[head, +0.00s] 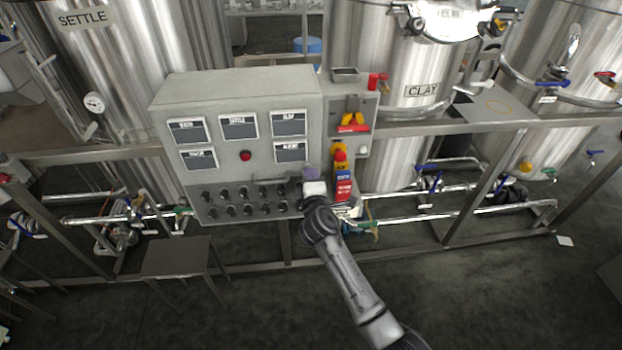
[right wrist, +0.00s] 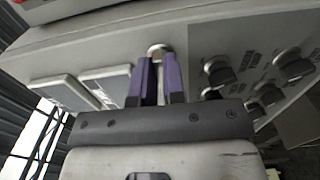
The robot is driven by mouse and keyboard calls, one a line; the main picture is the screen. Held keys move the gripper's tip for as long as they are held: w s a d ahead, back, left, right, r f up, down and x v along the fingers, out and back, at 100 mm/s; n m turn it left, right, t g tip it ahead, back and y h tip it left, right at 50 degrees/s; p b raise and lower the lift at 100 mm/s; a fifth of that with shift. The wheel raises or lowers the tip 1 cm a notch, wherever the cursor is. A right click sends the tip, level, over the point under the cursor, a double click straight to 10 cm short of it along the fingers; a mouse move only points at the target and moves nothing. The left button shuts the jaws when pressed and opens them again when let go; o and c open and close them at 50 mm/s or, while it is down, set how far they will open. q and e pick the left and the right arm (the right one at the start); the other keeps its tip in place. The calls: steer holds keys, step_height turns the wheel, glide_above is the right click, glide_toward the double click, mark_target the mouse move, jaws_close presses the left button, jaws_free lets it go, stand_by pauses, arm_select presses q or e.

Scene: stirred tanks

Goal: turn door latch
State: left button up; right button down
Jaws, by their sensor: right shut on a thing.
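The door latch (right wrist: 157,49) is a small pale metal knob on the face of the grey control cabinet (head: 240,85). My right gripper (head: 311,173) is at the lower right part of the cabinet front. In the right wrist view the two purple fingers of the gripper (right wrist: 157,63) are shut on the latch, one on each side. The fingers hide most of the latch, so its turn angle cannot be told. In the head view the gripper hides the latch. The cabinet door looks closed. My left gripper is not in view.
Several black knobs (head: 248,210) line the cabinet's lower front, left of my gripper. A side panel with a red emergency button (head: 340,155) and a red-blue label (head: 343,187) is close on the right. Steel tanks (head: 390,70) stand behind. A small metal step (head: 176,256) stands lower left.

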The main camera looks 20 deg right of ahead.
stand_by(0.4)
steer(key=c, duration=1.2)
jaws_free()
steer(key=p+v, duration=0.2)
steer(key=v, duration=1.1)
steer(key=shift+s, duration=0.4)
